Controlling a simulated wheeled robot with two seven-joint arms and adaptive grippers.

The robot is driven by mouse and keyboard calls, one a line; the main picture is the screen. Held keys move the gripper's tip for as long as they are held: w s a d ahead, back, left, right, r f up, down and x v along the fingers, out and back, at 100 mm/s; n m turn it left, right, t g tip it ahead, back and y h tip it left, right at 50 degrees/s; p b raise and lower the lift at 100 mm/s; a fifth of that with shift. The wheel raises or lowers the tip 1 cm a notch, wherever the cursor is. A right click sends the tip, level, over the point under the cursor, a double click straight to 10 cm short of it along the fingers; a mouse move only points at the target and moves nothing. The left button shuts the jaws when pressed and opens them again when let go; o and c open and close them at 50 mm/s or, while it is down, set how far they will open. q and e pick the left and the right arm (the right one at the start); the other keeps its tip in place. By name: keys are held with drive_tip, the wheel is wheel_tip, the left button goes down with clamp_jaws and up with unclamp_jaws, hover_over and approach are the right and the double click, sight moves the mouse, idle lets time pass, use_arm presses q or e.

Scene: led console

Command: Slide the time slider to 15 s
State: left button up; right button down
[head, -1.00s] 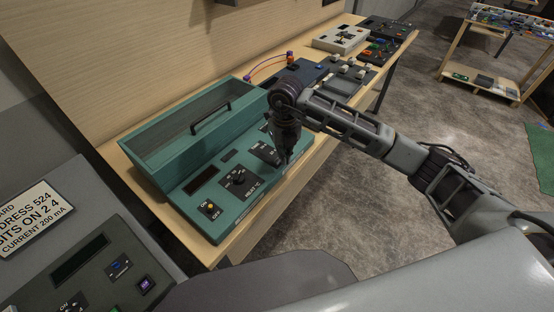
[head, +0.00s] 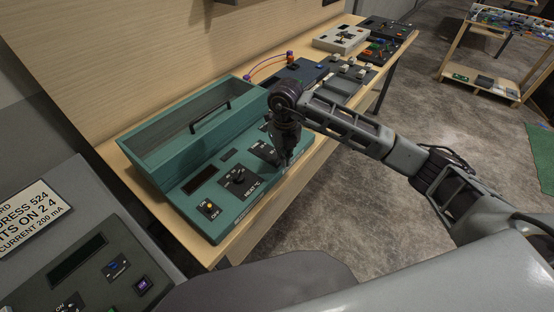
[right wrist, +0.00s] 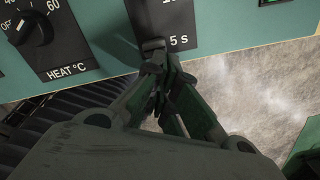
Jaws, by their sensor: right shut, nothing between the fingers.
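The teal console (head: 225,215) stands on the wooden bench. Its black time slider panel (head: 264,152) is partly hidden by my right gripper (head: 286,163). In the right wrist view the panel (right wrist: 168,18) shows a "5 s" mark at its near end and a cut-off label above. A small grey slider handle (right wrist: 153,44) appears at that end, left of the mark. My right gripper (right wrist: 160,58) is shut and empty, its tips right at the handle; I cannot tell whether they touch. My left gripper is out of view.
The heat knob (head: 238,178) and an on/off switch (head: 209,207) sit left of the slider. Other consoles (head: 345,78) stand farther along the bench.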

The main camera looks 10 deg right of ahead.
drive_tip(key=shift+f, duration=0.35)
drive_tip(key=shift+w+a, duration=0.1)
idle(0.4)
drive_tip(key=shift+w+a+b, duration=0.5)
drive_tip(key=shift+w+a, duration=0.4)
drive_tip(key=shift+w, duration=0.25)
drive_tip(key=shift+w+a+b, duration=0.55)
drive_tip(key=shift+w+a, duration=0.3)
drive_tip(key=shift+w, duration=0.25)
drive_tip(key=shift+w+a+b, duration=0.5)
drive_tip(key=shift+w+a, duration=0.4)
drive_tip(key=shift+w, duration=0.25)
idle(3.1)
drive_tip(key=shift+s+d+r, duration=0.1)
drive_tip(key=shift+s+d, duration=0.05)
drive_tip(key=shift+s+d+r+p, duration=0.25)
drive_tip(key=shift+s+r+p, duration=0.05)
drive_tip(key=shift+r+p, duration=0.1)
